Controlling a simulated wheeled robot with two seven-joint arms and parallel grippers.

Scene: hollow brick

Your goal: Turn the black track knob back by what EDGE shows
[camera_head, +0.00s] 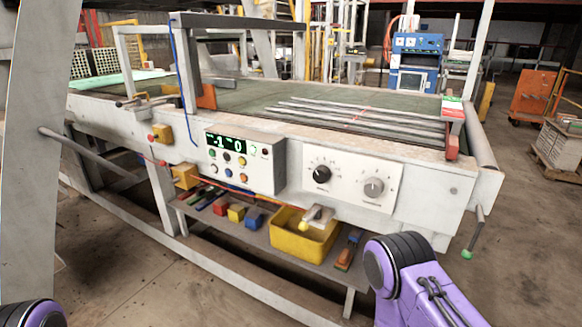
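The black knob (322,174) is on a white dial plate on the front of the long conveyor machine, with small scale marks around it. A grey knob (373,188) sits to its right on the same plate. Left of them is a control box with a dark display (226,143). Neither gripper is in view; only purple and black parts of my arms show at the bottom corners. Nothing of mine touches the knobs.
Colored buttons (228,159) sit below the display. A yellow bin (303,238) and several small blocks stand on the shelf under the machine. A green-tipped lever (467,253) hangs at the right end. The floor in front is clear.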

